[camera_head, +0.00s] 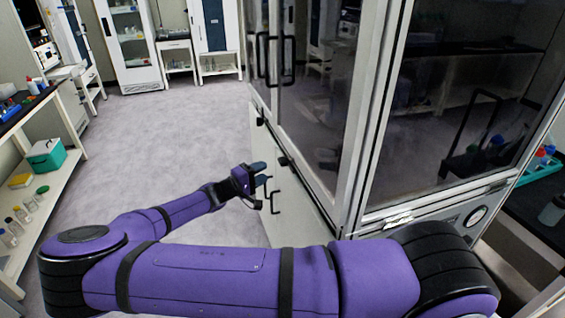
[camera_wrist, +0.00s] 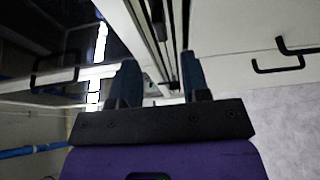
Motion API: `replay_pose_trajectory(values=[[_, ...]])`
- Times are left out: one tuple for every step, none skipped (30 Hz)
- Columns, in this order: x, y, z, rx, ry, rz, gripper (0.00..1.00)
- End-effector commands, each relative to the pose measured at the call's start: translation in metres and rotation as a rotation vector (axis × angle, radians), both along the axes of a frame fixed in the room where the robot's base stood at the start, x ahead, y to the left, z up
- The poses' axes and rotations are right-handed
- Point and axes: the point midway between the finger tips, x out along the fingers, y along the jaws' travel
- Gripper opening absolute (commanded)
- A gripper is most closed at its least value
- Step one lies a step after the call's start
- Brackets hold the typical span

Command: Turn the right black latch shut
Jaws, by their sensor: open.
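The right black latch (camera_head: 283,160) is a small dark piece on the pale front of the freeze dryer, near the seam under the glass doors. The left black latch (camera_head: 259,121) is farther back along the same seam. My gripper (camera_head: 262,174) is open, with its blue fingers toward the cabinet front, just left of and below the right latch in the head view. In the wrist view, the two fingers of my gripper (camera_wrist: 161,80) stand apart with the cabinet seam running between them. Dark parts show along that seam, but I cannot tell the latch's angle or any contact.
The freeze dryer's glass doors (camera_head: 312,110) have black handles (camera_head: 275,60). More black handles (camera_head: 274,201) stick out from the lower white doors, close to my gripper. A shelf bench (camera_head: 50,215) stands at the left. The grey floor (camera_head: 180,130) between is clear.

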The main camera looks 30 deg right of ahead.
Motion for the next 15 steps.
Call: replay_pose_trajectory(values=[[0.001,-0.009,0.000,-0.001,0.001,-0.003,0.43],[0.002,-0.014,0.000,-0.001,0.001,-0.004,0.43],[0.003,-0.021,0.000,-0.002,0.002,-0.004,0.43],[0.005,-0.026,0.000,-0.002,0.002,-0.003,0.43],[0.005,-0.032,0.000,-0.002,0.002,-0.004,0.43],[0.007,-0.039,0.000,-0.002,0.002,-0.004,0.43],[0.008,-0.044,0.000,-0.001,0.002,-0.003,0.43],[0.009,-0.049,0.000,-0.001,0.002,-0.004,0.43],[0.010,-0.056,0.000,0.000,0.002,-0.004,0.43],[0.011,-0.061,0.000,0.000,0.001,-0.003,0.43],[0.012,-0.065,0.000,-0.001,0.001,-0.003,0.43],[0.013,-0.070,0.000,-0.001,0.001,-0.003,0.43],[0.014,-0.074,0.000,0.000,0.001,-0.002,0.43],[0.015,-0.078,0.000,0.000,0.001,-0.002,0.43],[0.015,-0.081,0.000,0.000,0.001,-0.002,0.43]])
